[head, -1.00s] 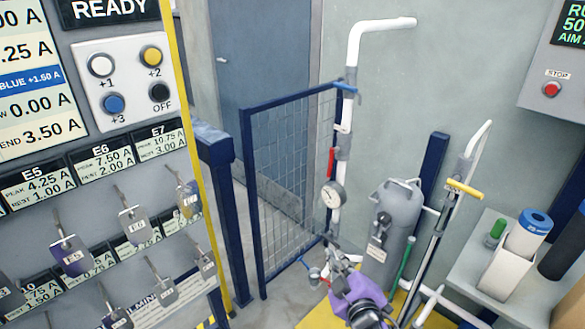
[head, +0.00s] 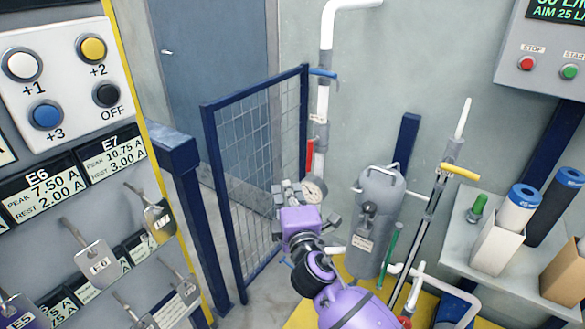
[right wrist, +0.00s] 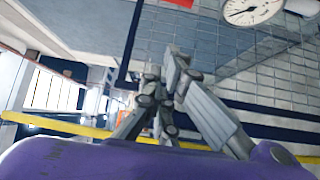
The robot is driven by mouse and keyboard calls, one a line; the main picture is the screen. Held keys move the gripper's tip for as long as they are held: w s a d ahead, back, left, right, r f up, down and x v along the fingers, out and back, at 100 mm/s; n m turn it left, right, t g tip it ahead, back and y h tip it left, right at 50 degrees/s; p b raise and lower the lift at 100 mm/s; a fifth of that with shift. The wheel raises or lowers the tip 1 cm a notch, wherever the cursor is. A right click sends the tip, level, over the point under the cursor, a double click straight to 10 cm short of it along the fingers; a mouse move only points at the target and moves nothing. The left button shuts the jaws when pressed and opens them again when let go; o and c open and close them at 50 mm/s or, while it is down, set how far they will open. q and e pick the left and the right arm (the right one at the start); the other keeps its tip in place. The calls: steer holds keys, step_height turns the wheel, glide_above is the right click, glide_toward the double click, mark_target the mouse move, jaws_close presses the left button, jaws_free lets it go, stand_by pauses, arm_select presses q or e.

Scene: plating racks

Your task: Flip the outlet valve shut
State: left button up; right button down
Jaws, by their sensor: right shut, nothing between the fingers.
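A white vertical pipe (head: 325,100) carries a blue lever (head: 323,73) sticking out level near its top bend and a red lever (head: 309,158) hanging down along it. A third, yellow lever (head: 460,172) lies across the slanted pipe at right. No readable label tells which is the outlet valve. My right gripper (head: 287,190), on a purple wrist, is shut and empty, below the red lever and beside the round gauge (head: 315,188). In the right wrist view the shut fingers (right wrist: 172,78) touch nothing I can see; a red piece (right wrist: 180,3) shows at the top edge. My left gripper is out of view.
A blue mesh gate (head: 255,165) stands left of the pipe. A grey tank (head: 380,200) stands to its right. A panel with hanging tags (head: 95,265) fills the left. A shelf (head: 460,235) with rolled filters is at right.

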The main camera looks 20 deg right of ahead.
mark_target(309, 157)
steer(key=w, duration=1)
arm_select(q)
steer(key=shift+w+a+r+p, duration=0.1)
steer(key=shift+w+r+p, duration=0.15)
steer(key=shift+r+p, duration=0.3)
arm_select(e)
steer(key=shift+s+d+r, duration=0.1)
steer(key=shift+s+d, duration=0.15)
steer(key=shift+d, duration=0.5)
steer(key=shift+s+d+f, duration=0.1)
steer(key=shift+s+d, duration=0.15)
steer(key=shift+d, duration=0.45)
steer(key=shift+s+d+r, duration=0.1)
steer(key=shift+s+d, duration=0.15)
steer(key=shift+d, duration=0.5)
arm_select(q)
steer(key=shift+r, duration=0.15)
arm_select(e)
steer(key=shift+w, duration=0.1)
